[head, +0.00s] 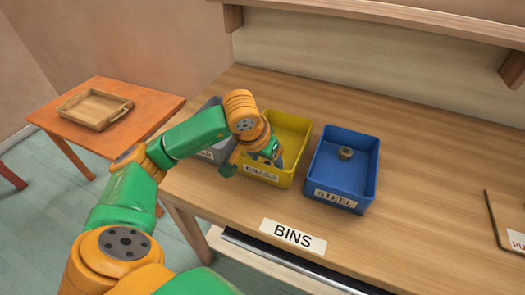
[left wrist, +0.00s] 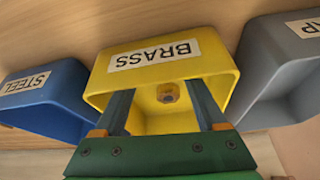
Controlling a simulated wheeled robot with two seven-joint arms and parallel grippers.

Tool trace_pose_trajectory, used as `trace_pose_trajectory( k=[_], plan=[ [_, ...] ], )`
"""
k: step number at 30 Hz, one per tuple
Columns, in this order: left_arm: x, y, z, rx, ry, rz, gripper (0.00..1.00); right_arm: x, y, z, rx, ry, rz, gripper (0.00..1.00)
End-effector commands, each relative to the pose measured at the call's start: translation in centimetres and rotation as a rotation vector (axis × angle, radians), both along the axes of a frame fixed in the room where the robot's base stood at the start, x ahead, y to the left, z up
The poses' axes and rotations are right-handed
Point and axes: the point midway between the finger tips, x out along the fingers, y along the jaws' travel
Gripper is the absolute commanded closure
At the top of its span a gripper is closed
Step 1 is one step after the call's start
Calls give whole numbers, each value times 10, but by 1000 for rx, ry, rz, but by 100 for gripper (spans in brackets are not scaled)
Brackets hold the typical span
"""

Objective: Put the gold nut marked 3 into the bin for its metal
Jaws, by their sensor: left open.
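The yellow bin (head: 291,129) labelled BRASS stands on the table between a grey bin and a blue bin. In the left wrist view the BRASS bin (left wrist: 225,62) fills the middle. A small gold nut (left wrist: 168,92) shows inside it, between and beyond my finger tips; its mark is too small to read. My left gripper (head: 268,156) is over the front part of the BRASS bin. Its two fingers (left wrist: 163,104) are spread apart with nothing between them. In the head view the arm and gripper hide the gold nut. My right gripper is not in view.
The blue STEEL bin (head: 334,182) at the right holds a grey nut (head: 346,153). The grey bin (head: 212,152) at the left is partly behind my arm. A BINS sign (head: 293,236) marks the table's front. A wooden tray (head: 94,109) sits on a side table.

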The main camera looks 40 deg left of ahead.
Motion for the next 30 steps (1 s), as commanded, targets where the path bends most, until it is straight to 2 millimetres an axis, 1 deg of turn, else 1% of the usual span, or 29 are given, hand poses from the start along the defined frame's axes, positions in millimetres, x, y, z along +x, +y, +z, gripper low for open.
trace_pose_trajectory(
  k=[7, 9, 11, 12, 15, 19, 30],
  plan=[
    [-19, -2, 51, 2, -9, -1, 26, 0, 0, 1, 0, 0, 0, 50],
    [-25, -3, 67, 1, -8, 0, 26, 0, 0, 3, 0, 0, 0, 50],
    [-31, -3, 78, 2, -8, -1, 26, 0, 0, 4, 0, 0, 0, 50],
    [-34, -3, 87, 4, -7, 0, 26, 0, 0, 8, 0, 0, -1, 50],
    [-40, -4, 100, 3, -4, 0, 26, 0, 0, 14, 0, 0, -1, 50],
    [-43, -4, 106, 1, -2, 0, 26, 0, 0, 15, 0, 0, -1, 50],
    [-44, -4, 105, 1, -1, 0, 26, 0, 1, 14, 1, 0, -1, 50]
  ],
)
